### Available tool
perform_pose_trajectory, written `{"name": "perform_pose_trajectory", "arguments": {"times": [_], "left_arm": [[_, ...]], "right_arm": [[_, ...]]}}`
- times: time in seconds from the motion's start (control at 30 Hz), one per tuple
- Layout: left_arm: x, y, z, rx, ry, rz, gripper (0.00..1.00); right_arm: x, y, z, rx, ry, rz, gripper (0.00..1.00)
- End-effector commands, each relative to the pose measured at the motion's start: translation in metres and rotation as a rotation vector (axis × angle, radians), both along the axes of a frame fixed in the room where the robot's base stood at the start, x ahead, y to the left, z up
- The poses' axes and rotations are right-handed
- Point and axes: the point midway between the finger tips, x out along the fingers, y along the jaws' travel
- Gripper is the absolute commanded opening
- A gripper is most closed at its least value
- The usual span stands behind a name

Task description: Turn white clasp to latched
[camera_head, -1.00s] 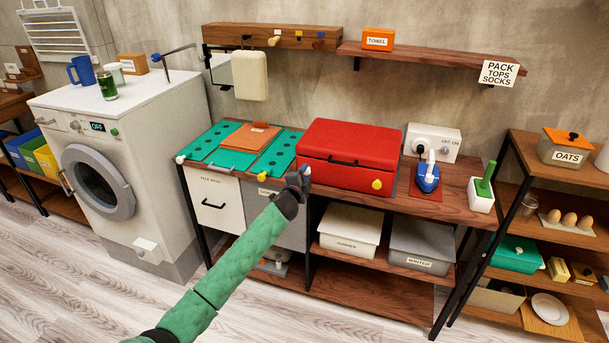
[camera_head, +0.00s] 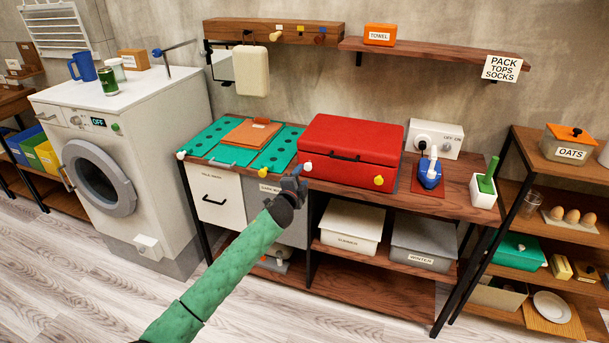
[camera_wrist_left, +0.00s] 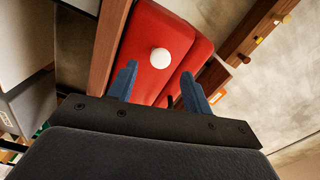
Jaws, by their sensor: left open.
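The white clasp (camera_head: 307,167) is a small round knob on the front left of the red suitcase (camera_head: 360,140). It also shows in the left wrist view as a white ball (camera_wrist_left: 159,58) against the red side. My left gripper (camera_head: 298,177) is just below and left of the clasp in the head view. In the left wrist view the blue fingers of my left gripper (camera_wrist_left: 158,88) stand apart, with the clasp beyond and between their tips, not held. The suitcase lid is down. My right gripper is out of view.
A yellow clasp (camera_head: 378,180) is on the suitcase's front right. A blue iron (camera_head: 429,174) stands to the right on the wooden bench. A green board (camera_head: 216,137) with an orange-brown folder (camera_head: 252,133) lies to the left. Lidded boxes (camera_head: 350,225) sit on the shelf below.

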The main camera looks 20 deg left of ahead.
Motion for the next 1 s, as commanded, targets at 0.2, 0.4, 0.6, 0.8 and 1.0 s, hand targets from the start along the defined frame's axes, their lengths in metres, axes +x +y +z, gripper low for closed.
{"name": "perform_pose_trajectory", "arguments": {"times": [0.2,0.4,0.6,0.8,1.0], "left_arm": [[-0.023,0.001,-0.001,-0.001,0.001,0.000,0.50],[-0.027,0.001,0.000,-0.001,0.000,0.000,0.50],[-0.026,0.001,0.000,-0.001,0.000,0.000,0.50],[-0.026,0.001,0.000,-0.018,0.002,0.001,0.50],[-0.028,0.022,-0.020,-0.118,0.103,0.121,0.50]], "right_arm": [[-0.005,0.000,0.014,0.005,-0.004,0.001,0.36],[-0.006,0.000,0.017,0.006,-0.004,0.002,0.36],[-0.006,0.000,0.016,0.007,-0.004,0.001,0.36],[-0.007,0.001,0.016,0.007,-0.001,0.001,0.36],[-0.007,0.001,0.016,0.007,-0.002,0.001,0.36]]}}
